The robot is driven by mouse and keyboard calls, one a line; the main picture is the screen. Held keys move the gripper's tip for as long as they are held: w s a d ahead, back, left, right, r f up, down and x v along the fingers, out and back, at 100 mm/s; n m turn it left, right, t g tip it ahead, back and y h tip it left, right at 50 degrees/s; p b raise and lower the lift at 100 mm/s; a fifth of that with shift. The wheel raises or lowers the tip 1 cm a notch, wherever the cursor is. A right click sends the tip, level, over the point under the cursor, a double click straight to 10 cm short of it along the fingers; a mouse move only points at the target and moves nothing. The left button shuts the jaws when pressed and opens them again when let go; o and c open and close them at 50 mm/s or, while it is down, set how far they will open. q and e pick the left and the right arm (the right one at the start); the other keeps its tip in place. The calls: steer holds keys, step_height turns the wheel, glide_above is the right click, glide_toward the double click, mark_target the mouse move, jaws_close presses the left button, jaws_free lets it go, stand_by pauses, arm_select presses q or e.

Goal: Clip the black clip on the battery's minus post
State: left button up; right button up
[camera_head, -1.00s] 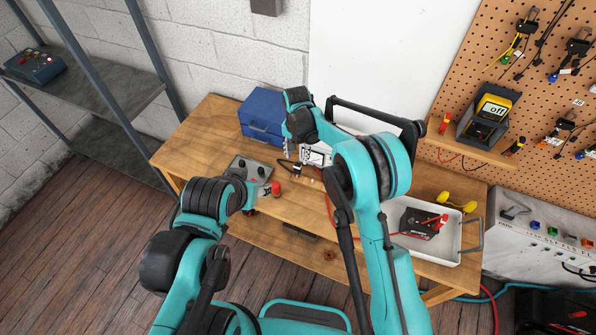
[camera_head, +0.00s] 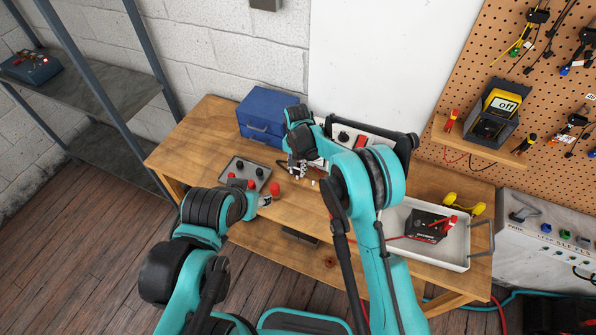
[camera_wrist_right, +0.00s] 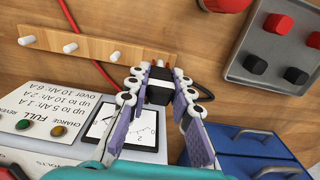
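The battery (camera_head: 424,226) is a black box in the white tray (camera_head: 457,259) at the right of the bench. A red clip (camera_head: 449,221) sits at its right end. My right gripper (camera_head: 298,168) is low over the bench, in front of the charger. In the right wrist view its fingers (camera_wrist_right: 160,82) close on both sides of the black clip (camera_wrist_right: 159,92), beside the wooden peg rack. The minus post cannot be made out.
The charger (camera_wrist_right: 60,118) stands behind the peg rack (camera_wrist_right: 92,45). A blue case (camera_head: 262,116) is at the back left, and a grey tray with red and black knobs (camera_wrist_right: 283,45) lies in front of it. A red lead (camera_wrist_right: 88,42) crosses the rack. A multimeter (camera_head: 492,118) stands on a shelf.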

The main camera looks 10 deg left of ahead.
steer(key=shift+r, duration=0.1)
steer(key=shift+r+p, duration=0.75)
steer(key=shift+r, duration=1.15)
steer(key=shift+r, duration=0.5)
step_height(320, 180, up, 11)
steer(key=p, duration=0.6)
steer(key=b, duration=0.6)
glide_above(420, 221)
steer(key=f, duration=0.1)
step_height(420, 221, down, 4)
steer(key=b, duration=0.3)
steer(key=shift+a+f, duration=0.15)
steer(key=shift+s+f+b, duration=0.1)
steer(key=shift+f+b, duration=0.25)
steer(key=shift+f, duration=0.15)
